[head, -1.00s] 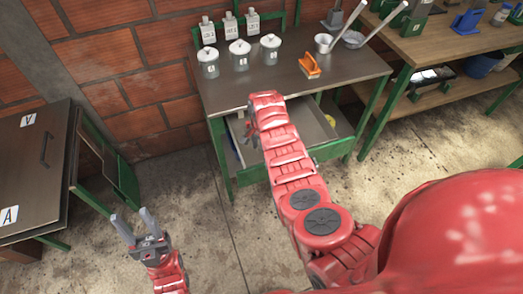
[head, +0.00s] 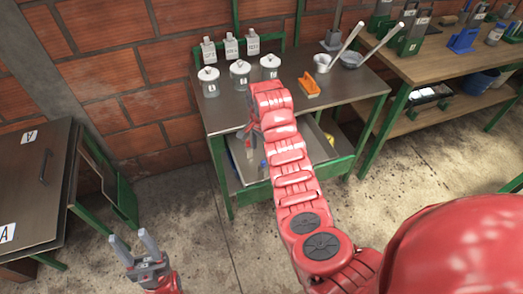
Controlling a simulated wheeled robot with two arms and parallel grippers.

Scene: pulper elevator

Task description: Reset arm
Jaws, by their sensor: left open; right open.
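My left gripper (head: 133,242) is at the lower left, above the concrete floor. Its two grey fingers are spread apart with nothing between them. My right arm reaches up the middle of the picture to the front of the metal table (head: 222,117). My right gripper (head: 246,138) hangs down beside the arm's far end, over the table's pulled-out drawer (head: 238,165). It is small and partly hidden by the wrist, and I see nothing held in it. The red arm covers part of the drawer and what lies in it.
Lidded jars (head: 209,84), labelled bottles (head: 208,50), an orange object (head: 308,85) and a metal pot (head: 321,63) stand on the table. A dark cabinet (head: 38,190) is at the left, a wooden workbench (head: 440,60) at the right. The floor between is clear.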

